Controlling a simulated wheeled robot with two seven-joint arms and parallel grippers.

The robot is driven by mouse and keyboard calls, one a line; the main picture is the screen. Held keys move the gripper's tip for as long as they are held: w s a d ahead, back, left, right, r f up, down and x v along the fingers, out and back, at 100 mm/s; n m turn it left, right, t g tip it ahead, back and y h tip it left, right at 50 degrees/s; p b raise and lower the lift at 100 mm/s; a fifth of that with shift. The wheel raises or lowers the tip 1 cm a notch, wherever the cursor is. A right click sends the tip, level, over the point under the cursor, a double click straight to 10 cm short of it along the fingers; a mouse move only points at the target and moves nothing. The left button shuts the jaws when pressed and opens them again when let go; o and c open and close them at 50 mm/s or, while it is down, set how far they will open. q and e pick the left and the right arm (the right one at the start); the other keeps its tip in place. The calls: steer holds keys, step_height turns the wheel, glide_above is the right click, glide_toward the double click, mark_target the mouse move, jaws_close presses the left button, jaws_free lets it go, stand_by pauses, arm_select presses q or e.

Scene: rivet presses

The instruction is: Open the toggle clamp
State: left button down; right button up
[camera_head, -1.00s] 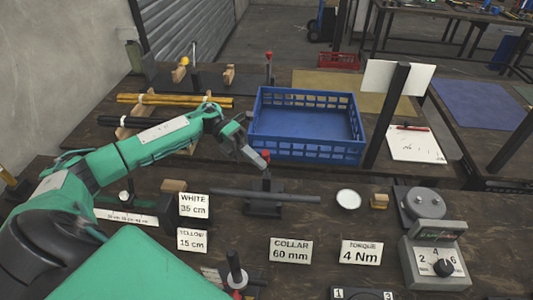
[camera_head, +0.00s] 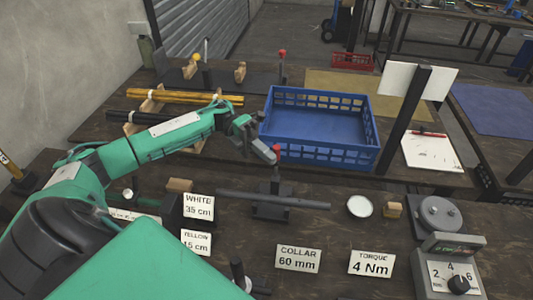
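The toggle clamp (camera_head: 271,207) sits on the front bench with a dark grey bar (camera_head: 300,202) lying across it. Its lever stands roughly upright and ends in a red knob (camera_head: 277,149). My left gripper (camera_head: 269,155) reaches in from the left, its tip right beside the red knob. I cannot tell whether it touches the knob or whether the fingers are apart. The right gripper is not in view.
A blue crate (camera_head: 320,157) stands just behind the clamp, with a black post (camera_head: 405,115) to its right. Label cards, a white round dish (camera_head: 359,207) and a torque dial box (camera_head: 452,272) surround the clamp. Yellow rods (camera_head: 185,97) lie at left.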

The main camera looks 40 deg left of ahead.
arm_select(q)
steer(key=shift+w+r, duration=0.1)
